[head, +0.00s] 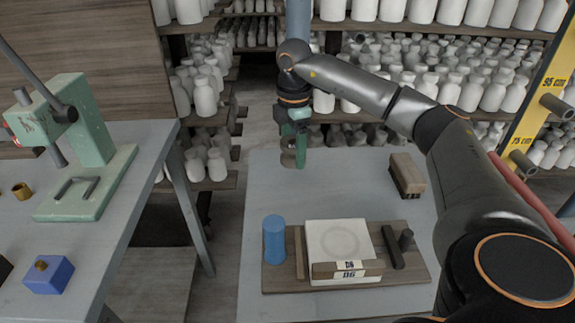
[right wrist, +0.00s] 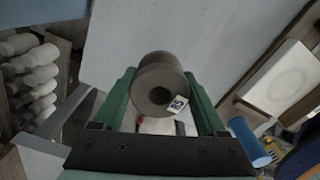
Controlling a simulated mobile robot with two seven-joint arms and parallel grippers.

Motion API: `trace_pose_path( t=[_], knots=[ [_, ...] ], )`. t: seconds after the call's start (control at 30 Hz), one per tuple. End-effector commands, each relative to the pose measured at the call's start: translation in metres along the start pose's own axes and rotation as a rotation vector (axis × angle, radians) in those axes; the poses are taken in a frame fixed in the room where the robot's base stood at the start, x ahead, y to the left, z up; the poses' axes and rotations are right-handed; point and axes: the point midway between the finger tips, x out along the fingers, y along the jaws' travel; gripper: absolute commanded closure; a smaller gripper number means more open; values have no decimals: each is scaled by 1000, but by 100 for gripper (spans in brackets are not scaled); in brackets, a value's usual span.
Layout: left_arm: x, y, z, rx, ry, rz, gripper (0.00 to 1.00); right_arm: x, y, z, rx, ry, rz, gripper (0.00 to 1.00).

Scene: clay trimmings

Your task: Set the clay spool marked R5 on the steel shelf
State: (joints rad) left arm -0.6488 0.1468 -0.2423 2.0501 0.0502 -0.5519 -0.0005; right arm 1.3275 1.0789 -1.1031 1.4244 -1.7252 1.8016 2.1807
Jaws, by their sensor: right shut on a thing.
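My right gripper (head: 294,153) is shut on a grey-brown clay spool (head: 288,159), held above the far left part of the grey table (head: 270,200). In the right wrist view the spool (right wrist: 155,72) sits between the two green fingers (right wrist: 160,100), its round end with a dark centre hole facing the camera. A small white tag (right wrist: 179,103) with dark marks is on that end; it is turned and I cannot read it fully. I cannot pick out a steel shelf for certain. My left gripper is not in view.
A brown brush-like block (head: 407,175) stands back right. A green press (head: 90,150) is on the left bench. Bottle-filled racks stand behind. The table's middle is clear.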

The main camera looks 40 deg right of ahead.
Motion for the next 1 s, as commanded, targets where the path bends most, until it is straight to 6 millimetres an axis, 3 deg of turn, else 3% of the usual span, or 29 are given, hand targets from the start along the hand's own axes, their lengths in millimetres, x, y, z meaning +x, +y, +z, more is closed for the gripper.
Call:
trace_pose_path(
  t=[0.27,0.5,0.87,0.9,1.0],
  knots=[
    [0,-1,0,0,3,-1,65,17,10,-10,0,1,-1,99],
    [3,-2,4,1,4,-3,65,50,12,-11,0,0,0,99],
    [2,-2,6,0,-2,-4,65,54,12,-12,0,1,0,99],
    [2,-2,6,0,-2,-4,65,53,12,-11,0,1,0,21],
    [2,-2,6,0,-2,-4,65,53,12,-11,0,1,0,10]
  ],
)
